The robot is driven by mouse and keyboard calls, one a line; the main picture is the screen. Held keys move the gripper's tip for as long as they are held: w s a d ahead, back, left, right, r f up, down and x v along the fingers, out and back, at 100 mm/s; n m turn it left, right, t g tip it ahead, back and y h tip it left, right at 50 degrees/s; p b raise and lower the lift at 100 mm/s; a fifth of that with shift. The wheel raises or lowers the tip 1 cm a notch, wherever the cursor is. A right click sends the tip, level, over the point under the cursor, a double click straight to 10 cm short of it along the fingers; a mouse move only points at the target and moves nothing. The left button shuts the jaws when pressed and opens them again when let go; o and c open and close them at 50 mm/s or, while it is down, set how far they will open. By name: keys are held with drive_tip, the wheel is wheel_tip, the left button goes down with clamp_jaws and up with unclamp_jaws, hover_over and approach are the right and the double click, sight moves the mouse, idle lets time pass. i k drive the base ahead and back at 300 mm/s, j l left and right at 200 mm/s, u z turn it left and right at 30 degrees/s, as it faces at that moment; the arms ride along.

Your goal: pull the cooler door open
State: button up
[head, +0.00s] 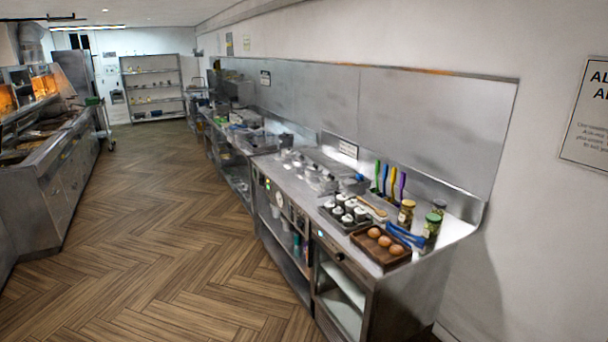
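At the near end of the right-hand counter is a low steel unit (340,292) with a small lit display and pale shelves showing inside. It may be the cooler. I cannot tell whether a clear door covers its front or the front is open, and I make out no handle. A tall grey steel cabinet (74,78) stands at the far left and may also be a cooler; its door is not clear from here. My gripper is not in view.
The steel counter (282,180) runs along the right wall. A wooden tray (365,254) with eggs, jars (432,231) and blue tongs (404,234) sit near its end. A fryer line (45,185) stands left. The wooden floor (165,240) between is clear.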

sight(314, 243)
drive_tip(key=i+j+u, duration=0.25)
drive_tip(key=i, duration=0.25)
drive_tip(key=i+l+u, duration=0.1)
drive_tip(key=i+u, duration=0.15)
drive_tip(key=i, duration=0.25)
drive_tip(key=i+j+z, duration=0.2)
drive_tip(key=i+z, duration=0.2)
drive_tip(key=i+j+z, duration=1)
drive_tip(key=j+z, duration=0.3)
